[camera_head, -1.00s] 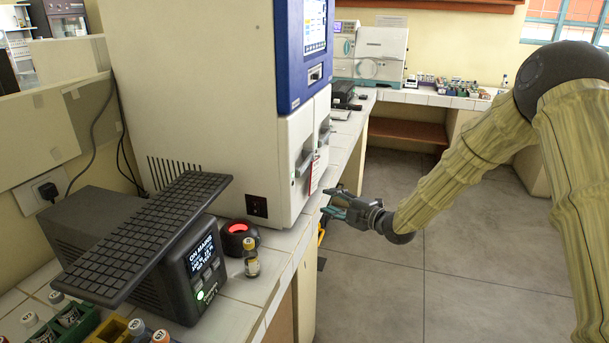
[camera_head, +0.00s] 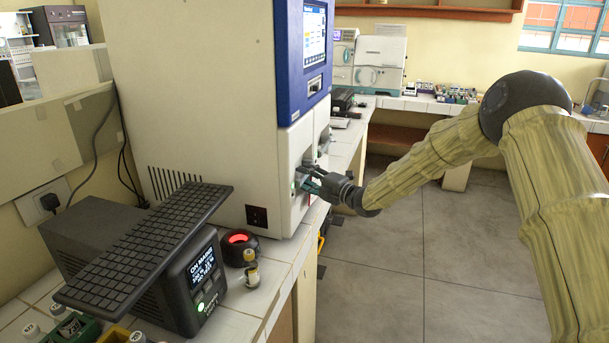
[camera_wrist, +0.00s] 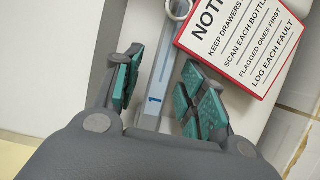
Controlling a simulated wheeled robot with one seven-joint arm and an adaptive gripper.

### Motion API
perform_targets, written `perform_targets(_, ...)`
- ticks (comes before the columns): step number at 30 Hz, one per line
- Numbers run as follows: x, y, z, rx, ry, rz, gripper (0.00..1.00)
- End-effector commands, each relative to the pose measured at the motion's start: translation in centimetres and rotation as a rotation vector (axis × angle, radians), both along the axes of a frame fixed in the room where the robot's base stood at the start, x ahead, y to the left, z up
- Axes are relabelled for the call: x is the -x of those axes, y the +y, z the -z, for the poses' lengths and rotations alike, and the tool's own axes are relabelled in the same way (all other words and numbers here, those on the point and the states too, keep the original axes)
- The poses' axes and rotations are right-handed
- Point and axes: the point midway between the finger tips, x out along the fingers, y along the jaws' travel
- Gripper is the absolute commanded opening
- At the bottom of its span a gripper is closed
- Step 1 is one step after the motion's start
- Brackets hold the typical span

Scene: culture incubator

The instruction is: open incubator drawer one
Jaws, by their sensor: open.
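The incubator (camera_head: 200,100) is a large white cabinet with a blue screen panel, standing on the left counter. My gripper (camera_head: 305,181) is at its lower front, where the drawer faces are. In the wrist view my gripper (camera_wrist: 160,76) is open, with teal pads on both fingers. A blue-grey strip marked "1" (camera_wrist: 155,98), on drawer one, lies between the fingers, nearer the left one. I cannot tell whether either pad touches it. The drawer looks shut, though my gripper hides part of its front in the head view.
A red-bordered notice (camera_wrist: 245,42) is close beside the right finger. A black device (camera_head: 150,265) with a keyboard (camera_head: 155,240) on top, a red-lit round unit (camera_head: 240,246) and a small vial (camera_head: 251,270) stand on the near counter. The floor at right is clear.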

Motion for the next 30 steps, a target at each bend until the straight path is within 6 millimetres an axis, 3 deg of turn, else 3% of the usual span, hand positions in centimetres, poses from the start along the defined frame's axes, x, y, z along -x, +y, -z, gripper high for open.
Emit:
perform_targets(14, -0.7, 0.86, 0.03, 0.0, 0.0, 0.0, 0.41)
perform_targets(21, -0.69, 0.84, 0.04, -0.001, 0.001, 0.0, 0.0)
perform_targets(30, -0.62, 0.97, 0.08, 0.0, 0.0, -0.003, 0.0)
